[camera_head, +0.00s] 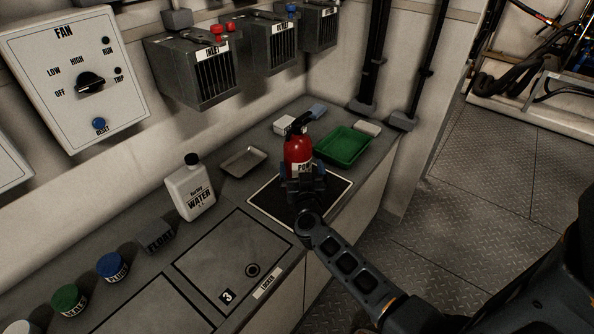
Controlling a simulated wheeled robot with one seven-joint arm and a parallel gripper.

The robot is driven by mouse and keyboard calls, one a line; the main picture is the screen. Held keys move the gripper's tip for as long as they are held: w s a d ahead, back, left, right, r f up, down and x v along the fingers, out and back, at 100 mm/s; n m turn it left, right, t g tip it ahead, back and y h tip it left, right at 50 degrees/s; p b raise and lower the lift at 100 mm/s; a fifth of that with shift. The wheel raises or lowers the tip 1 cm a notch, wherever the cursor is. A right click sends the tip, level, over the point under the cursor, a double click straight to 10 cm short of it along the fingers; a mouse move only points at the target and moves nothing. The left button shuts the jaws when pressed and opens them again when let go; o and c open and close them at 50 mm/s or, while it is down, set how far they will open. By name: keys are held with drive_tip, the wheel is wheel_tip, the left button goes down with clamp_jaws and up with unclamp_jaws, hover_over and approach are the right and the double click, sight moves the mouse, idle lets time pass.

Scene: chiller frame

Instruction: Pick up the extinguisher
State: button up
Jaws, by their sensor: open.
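The red extinguisher (298,148) with a black top handle stands upright at the black mat (265,205) on the grey counter. My gripper (302,170) is at the extinguisher's near side, low on its body. Its blue-tipped fingers show to the left and right of the red body, and the jaws are open. My wrist hides the extinguisher's base and part of its white label. I cannot tell whether the fingers touch it.
A green tray (343,157) stands just right of the extinguisher. A small metal tray (243,161) and a white water jug (191,188) are to the left. Small blocks lie behind. Labelled boxes (193,72) hang on the wall above. A flat locker lid (215,262) covers the near counter.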

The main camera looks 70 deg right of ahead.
drive_tip(key=b+x, duration=0.2)
drive_tip(key=x, duration=0.5)
drive_tip(key=shift+w+d, duration=0.1)
drive_tip(key=shift+w, duration=0.15)
drive_tip(key=shift+f, duration=0.1)
drive_tip(key=c, duration=1.7)
drive_tip(key=shift+r, duration=0.25)
